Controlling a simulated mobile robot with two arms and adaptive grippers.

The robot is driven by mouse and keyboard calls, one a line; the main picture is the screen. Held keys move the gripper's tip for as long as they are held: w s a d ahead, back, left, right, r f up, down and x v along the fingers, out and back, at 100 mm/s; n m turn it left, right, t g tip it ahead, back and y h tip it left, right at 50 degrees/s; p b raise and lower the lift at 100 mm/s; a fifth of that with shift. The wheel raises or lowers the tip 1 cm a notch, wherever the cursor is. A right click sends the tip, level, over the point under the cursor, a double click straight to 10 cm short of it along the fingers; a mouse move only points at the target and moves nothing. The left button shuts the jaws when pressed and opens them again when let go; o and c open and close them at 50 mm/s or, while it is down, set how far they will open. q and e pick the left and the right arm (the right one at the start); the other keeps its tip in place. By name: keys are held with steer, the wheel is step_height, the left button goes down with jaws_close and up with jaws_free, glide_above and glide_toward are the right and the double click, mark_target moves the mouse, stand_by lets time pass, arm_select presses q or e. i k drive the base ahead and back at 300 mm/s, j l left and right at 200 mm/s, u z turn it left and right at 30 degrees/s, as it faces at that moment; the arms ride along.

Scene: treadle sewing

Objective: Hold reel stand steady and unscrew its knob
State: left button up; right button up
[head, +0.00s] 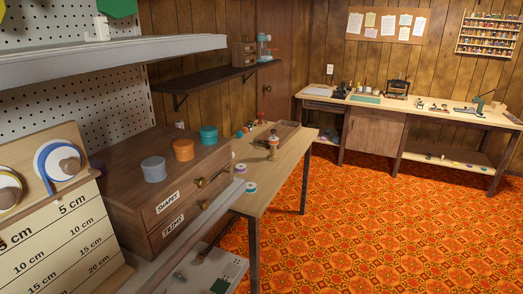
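A small turned wooden piece with a wider base (273,148), which looks like the reel stand, stands upright on the light wooden table (262,181) near the middle of the view. It is small and far off, so I cannot make out its knob clearly. Neither of my grippers shows in this view.
A drawer cabinet (113,215) with round tins on top stands on the near left shelf, beside a length chart (62,245). A shallow wooden tray (288,134) lies behind the stand. A long workbench (420,112) runs along the back wall. The orange patterned floor (375,225) is clear.

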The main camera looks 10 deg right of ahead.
mark_target(272, 157)
steer(key=i+l+u, duration=0.2)
steer(key=u, duration=0.2)
steer(key=i+l+u, duration=0.15)
steer(key=l+u, duration=0.25)
steer(key=i+l+u, duration=0.1)
steer(key=l, duration=0.3)
steer(key=i+l, duration=0.2)
steer(key=l, duration=0.25)
steer(key=i+l+u, duration=0.15)
steer(key=l, duration=0.25)
steer(key=i+l+u, duration=0.1)
steer(key=l, duration=0.35)
steer(key=i+l, duration=0.1)
steer(key=l, duration=0.35)
steer(key=i+l+u, duration=0.15)
steer(key=l, duration=0.3)
steer(key=k, duration=0.05)
